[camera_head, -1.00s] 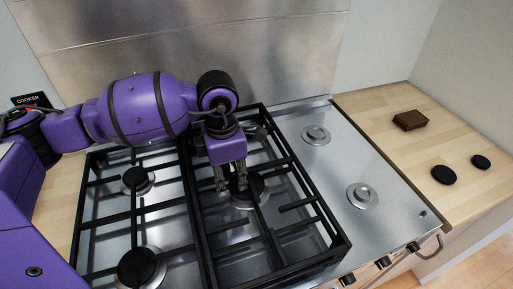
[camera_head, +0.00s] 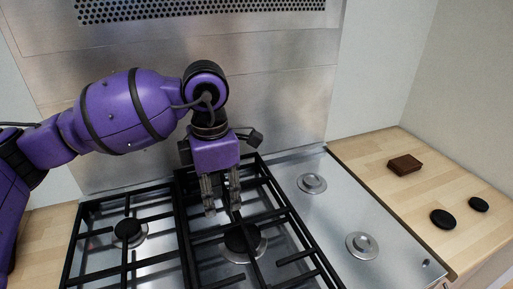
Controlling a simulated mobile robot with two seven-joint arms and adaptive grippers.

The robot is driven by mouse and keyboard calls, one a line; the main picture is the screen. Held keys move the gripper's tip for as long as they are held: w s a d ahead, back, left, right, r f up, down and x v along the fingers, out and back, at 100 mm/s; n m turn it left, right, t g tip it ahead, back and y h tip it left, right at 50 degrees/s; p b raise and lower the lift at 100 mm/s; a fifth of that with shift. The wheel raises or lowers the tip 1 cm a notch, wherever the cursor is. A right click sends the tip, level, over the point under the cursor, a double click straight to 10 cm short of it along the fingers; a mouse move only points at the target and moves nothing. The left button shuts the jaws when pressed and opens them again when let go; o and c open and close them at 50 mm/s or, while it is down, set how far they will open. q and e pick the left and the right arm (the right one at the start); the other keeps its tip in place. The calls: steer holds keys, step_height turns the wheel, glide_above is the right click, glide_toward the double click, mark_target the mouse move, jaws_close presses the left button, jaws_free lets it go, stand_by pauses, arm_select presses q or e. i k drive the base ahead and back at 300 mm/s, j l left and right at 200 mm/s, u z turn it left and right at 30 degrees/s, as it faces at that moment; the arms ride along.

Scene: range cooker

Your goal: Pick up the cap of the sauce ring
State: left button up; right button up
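My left gripper (camera_head: 222,208) points down over the middle grate, its two fingers apart with nothing seen between them. A black burner cap (camera_head: 243,238) sits on its burner under the grate bars, just in front of and below the fingertips. Two loose black caps lie on the wooden counter at the right: a larger one (camera_head: 443,219) and a smaller one (camera_head: 478,204). Two burners on the right of the hob show bare metal, a rear one (camera_head: 312,183) and a front one (camera_head: 362,245). I cannot tell which cap is the sauce ring's. My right gripper is not in view.
Black grates cover the left and middle of the hob (camera_head: 285,166), with another capped burner (camera_head: 128,230) at the left. A brown block (camera_head: 404,165) lies on the counter (camera_head: 375,150). A steel splashback (camera_head: 290,100) stands close behind my arm. The hob's right part has no grate.

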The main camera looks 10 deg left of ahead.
mark_target(444, 219)
steer(key=k+l, duration=0.25)
steer(key=k, duration=0.2)
steer(key=k+l, duration=0.3)
steer(key=k, duration=0.2)
